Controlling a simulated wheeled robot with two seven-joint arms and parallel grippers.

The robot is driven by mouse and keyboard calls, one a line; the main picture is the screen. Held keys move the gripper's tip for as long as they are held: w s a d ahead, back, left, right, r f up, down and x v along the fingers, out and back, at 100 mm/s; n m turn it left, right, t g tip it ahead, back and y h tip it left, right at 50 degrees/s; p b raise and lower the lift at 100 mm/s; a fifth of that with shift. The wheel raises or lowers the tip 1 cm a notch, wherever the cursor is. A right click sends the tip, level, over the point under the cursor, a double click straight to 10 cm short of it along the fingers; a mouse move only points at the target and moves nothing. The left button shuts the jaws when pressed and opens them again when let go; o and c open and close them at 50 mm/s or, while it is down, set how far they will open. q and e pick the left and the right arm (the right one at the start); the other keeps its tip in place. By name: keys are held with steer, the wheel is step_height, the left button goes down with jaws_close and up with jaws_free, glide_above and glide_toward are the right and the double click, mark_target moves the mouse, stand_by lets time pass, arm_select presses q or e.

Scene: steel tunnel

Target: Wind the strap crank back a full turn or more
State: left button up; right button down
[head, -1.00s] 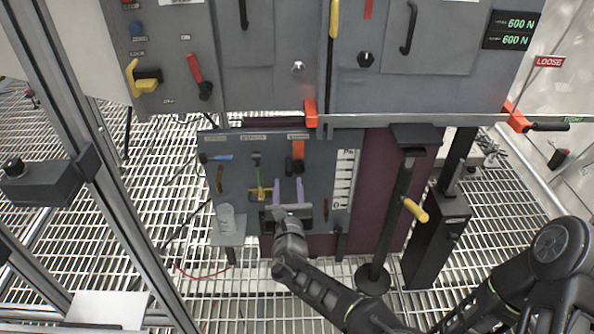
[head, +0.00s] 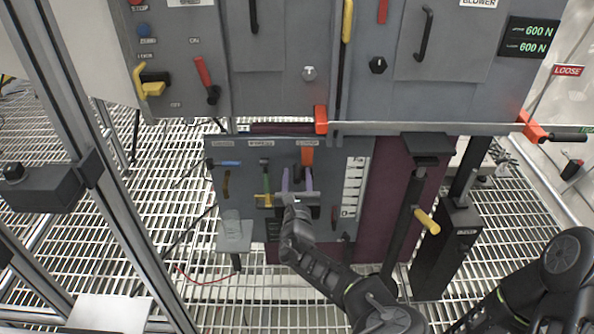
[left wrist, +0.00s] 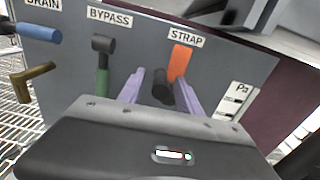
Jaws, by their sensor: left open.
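The strap crank (head: 307,155) has an orange arm and hangs below the STRAP label on the grey panel. In the left wrist view the orange arm (left wrist: 180,61) tilts slightly, with a dark knob (left wrist: 162,88) at its lower end. My left gripper (head: 297,174) is open in front of the panel. In the left wrist view its two purple fingers (left wrist: 162,82) stand on either side of the knob. I cannot tell whether they touch it. My gripper body hides the area below. My right gripper is out of view.
Left of the crank are the green BYPASS handle (left wrist: 103,65) and the blue DRAIN handle (left wrist: 40,33). A clear cup (head: 231,222) stands on a small shelf. A black post with a yellow handle (head: 427,221) is at right. A display (head: 529,41) reads 600 N twice.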

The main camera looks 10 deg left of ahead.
mark_target(297, 169)
arm_select(q)
steer(key=shift+x, duration=1.65)
steer(key=shift+c, duration=0.3)
jaws_close()
